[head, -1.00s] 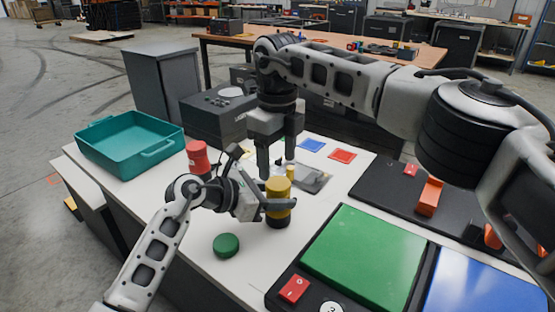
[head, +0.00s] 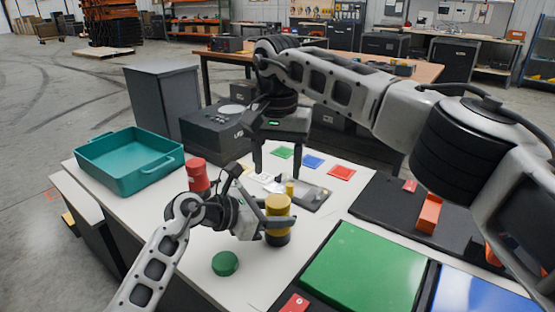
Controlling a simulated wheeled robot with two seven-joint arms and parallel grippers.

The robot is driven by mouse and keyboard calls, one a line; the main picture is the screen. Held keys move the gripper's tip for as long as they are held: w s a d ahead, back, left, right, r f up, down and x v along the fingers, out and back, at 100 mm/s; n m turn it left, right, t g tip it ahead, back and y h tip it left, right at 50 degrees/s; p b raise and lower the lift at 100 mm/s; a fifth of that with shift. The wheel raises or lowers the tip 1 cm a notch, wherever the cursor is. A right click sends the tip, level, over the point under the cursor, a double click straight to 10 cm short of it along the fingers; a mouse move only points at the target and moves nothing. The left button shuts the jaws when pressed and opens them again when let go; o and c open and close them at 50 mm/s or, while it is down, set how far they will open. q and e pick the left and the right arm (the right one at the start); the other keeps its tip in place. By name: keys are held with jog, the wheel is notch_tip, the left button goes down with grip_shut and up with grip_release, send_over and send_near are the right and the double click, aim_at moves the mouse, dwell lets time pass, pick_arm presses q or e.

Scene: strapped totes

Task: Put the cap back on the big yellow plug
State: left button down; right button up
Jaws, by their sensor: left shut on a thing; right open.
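The big yellow plug (head: 278,207) stands upright on the white table, yellow above a dark lower part. My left gripper (head: 279,223) is shut on its side, fingers around its middle and hiding part of it. I cannot tell whether the plug's yellow top is a separate cap. A round green piece (head: 225,263), like a cap, lies on the table in front of the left gripper. My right gripper (head: 277,173) is open and empty above the plug, its fingers pointing down and spread apart.
A red cylinder (head: 197,177) stands behind my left wrist. A small yellow peg (head: 289,188) stands by a grey plate (head: 312,197) just behind the plug. A teal tray (head: 128,181) is at the left. Green (head: 365,266) and blue (head: 478,293) panels occupy the front right.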

aim_at(277, 200)
jog(key=n, duration=0.4)
jog(key=shift+r, duration=0.25)
jog(key=shift+f, duration=4.05)
jog(key=c, duration=0.8)
jog(key=o, duration=1.1)
jog(key=shift+c, duration=0.2)
